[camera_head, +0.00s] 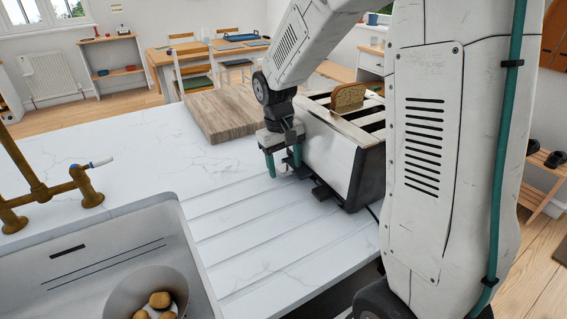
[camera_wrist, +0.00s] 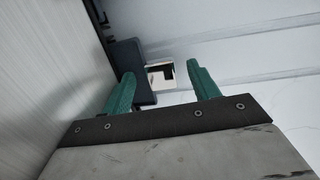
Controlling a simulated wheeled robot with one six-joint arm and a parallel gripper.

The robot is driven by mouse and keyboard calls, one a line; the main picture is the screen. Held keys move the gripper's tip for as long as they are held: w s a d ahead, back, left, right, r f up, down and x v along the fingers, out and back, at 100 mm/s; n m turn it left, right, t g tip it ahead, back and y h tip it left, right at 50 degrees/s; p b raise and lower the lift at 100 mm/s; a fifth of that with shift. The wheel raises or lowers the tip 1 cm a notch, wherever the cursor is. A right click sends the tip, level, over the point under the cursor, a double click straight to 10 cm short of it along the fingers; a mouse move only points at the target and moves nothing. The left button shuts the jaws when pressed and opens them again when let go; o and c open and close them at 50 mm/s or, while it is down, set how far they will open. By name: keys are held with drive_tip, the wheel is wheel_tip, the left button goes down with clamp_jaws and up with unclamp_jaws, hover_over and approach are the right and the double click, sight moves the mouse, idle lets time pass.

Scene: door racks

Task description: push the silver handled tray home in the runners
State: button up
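The toaster (camera_head: 327,150) stands on the counter with its near end beside my gripper. My gripper (camera_head: 283,165) points down at that end, its two green fingers apart. In the wrist view, my gripper (camera_wrist: 162,74) also shows open. A small bright silver piece (camera_wrist: 161,74) lies between and beyond the fingertips, with gaps on both sides; it may be the tray's handle. The tray's body and runners are hidden or too small to tell. A dark block (camera_wrist: 133,66) on the toaster shows close to the left finger.
A slice of bread (camera_head: 348,97) sticks up from the toaster. A wooden board (camera_head: 228,113) lies behind my gripper. A sink (camera_head: 70,255) with a bowl (camera_head: 130,290) and brass tap (camera_head: 40,190) is at left. The grooved counter (camera_head: 250,225) in front is clear.

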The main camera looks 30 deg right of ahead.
drive_tip(key=shift+w+a+r, duration=0.1)
drive_tip(key=shift+r, duration=1.2)
drive_tip(key=shift+w+a+r, duration=0.1)
drive_tip(key=shift+w+r, duration=0.05)
drive_tip(key=shift+r, duration=1.15)
drive_tip(key=shift+w+a+r, duration=0.1)
drive_tip(key=shift+r, duration=1.2)
